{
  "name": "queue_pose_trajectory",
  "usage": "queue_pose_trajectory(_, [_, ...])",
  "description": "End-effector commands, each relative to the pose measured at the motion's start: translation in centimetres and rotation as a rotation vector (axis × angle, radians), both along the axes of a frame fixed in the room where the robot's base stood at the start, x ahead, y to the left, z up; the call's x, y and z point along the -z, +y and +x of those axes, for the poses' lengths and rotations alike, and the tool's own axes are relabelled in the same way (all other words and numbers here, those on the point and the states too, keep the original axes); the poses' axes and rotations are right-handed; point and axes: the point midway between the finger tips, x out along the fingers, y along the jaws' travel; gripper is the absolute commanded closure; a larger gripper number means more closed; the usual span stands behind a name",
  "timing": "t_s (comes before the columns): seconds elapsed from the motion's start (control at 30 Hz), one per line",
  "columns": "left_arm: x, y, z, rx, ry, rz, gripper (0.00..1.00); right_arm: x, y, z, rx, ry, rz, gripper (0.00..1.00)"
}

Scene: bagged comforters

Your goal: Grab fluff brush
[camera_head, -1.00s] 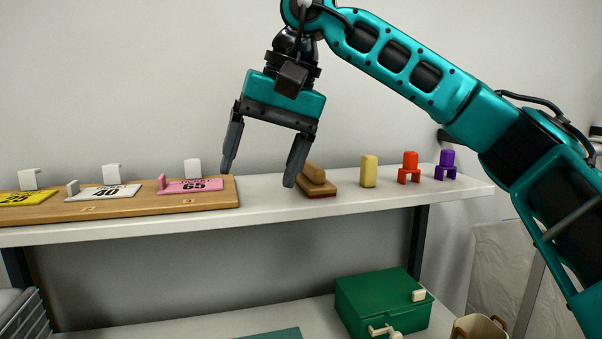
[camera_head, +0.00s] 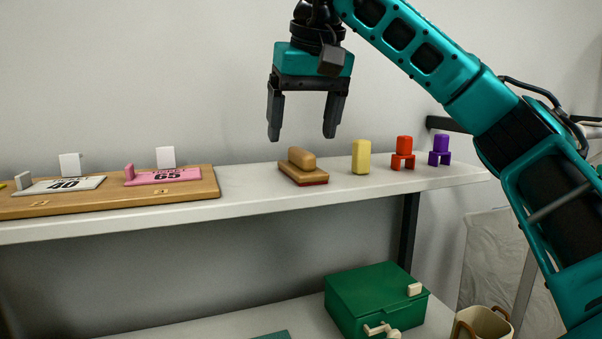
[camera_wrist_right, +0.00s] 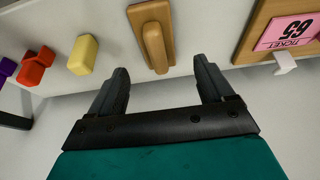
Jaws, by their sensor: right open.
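The fluff brush (camera_head: 302,168) is a wooden block with a raised rounded handle and a dark red underside. It rests on the white upper shelf, right of the ticket board. It also shows in the right wrist view (camera_wrist_right: 153,38), between and beyond the fingers. My right gripper (camera_head: 303,136) is open and empty, its fingers pointing down just above the brush in the head view, not touching it. The right gripper's fingers also show in the right wrist view (camera_wrist_right: 163,82). My left gripper is not in view.
A yellow block (camera_head: 361,157), a red piece (camera_head: 403,153) and a purple piece (camera_head: 440,150) stand right of the brush. A wooden board (camera_head: 110,201) with number tickets lies left. Below are a green box (camera_head: 372,293) and a beige container (camera_head: 484,325).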

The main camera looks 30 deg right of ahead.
Motion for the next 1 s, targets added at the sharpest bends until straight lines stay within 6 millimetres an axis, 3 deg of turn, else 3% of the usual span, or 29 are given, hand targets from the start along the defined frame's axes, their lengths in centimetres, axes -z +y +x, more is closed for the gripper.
queue_pose_trajectory(0.3, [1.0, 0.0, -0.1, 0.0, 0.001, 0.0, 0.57, 4.1, -0.6, 1.2, 0.001, 0.002, 0.0, 0.19])
queue_pose_trajectory(0.57, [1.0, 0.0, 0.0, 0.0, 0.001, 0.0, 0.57, 4.6, -0.6, 1.5, 0.0, 0.0, 0.001, 0.19])
queue_pose_trajectory(1.0, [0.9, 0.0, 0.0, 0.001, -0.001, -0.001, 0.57, 4.6, -0.6, 1.5, 0.0, 0.0, 0.001, 0.59])
